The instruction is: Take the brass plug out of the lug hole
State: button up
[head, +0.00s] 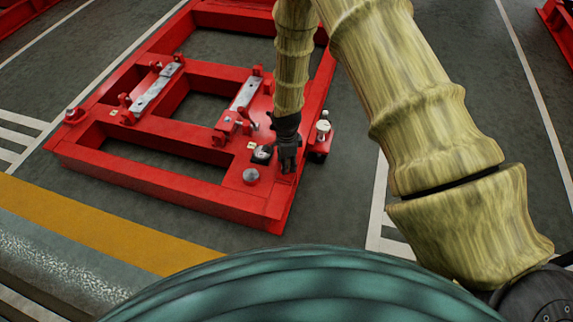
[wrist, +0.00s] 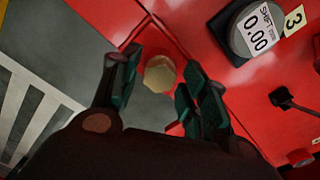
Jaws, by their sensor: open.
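The brass plug (wrist: 160,74) shows in the wrist view as a pale gold hexagonal head at the edge of the red frame. It sits between the two fingers of my gripper (wrist: 157,88), which are open, with a gap on each side of the head. The lug hole is hidden beneath the plug head. In the head view my gripper (head: 287,165) points down over the front right corner of the red frame (head: 150,172). The plug cannot be made out there behind the gripper.
A grey round knob (head: 251,176) stands on the frame left of the gripper. Open floor lies right of the frame.

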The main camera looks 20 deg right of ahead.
grip_shut()
jog(key=shift+p, duration=0.4)
dwell(0.6)
jog(key=n, duration=1.6)
jog(key=shift+n, duration=0.4)
jog(key=n, duration=0.7)
